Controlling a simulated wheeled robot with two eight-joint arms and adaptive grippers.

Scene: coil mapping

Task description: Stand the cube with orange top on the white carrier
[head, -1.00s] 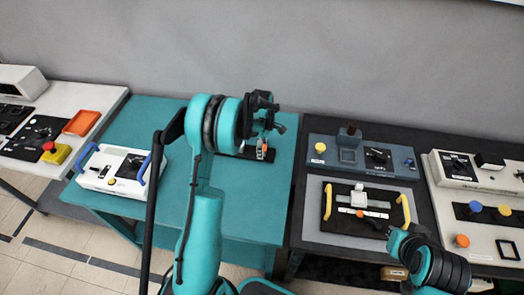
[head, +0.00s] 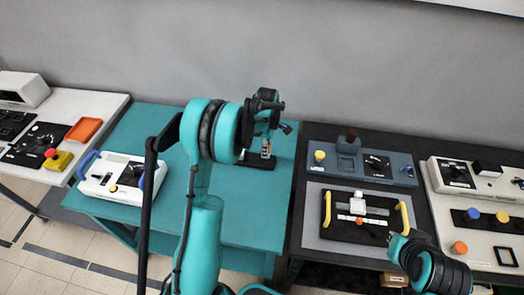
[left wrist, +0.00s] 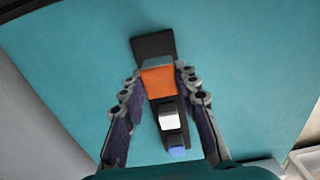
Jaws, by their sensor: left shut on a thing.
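The cube with orange top (left wrist: 158,83) shows between the fingertips of my left gripper (left wrist: 158,74) in the left wrist view. The left gripper (head: 267,140) is shut on it, at a black strip (head: 256,163) on the teal table. A white piece (left wrist: 169,117) and a blue piece (left wrist: 177,151) stand in line with the cube. The white carrier appears to be the white block (head: 358,202) on a grey rail in the black panel to the right.
A white device with blue handles (head: 120,178) stands at the table's left. Yellow handles (head: 327,209) flank the black panel. A dark blue-grey box (head: 362,168) is behind it, and a white console (head: 480,205) is at right. The teal table's front is clear.

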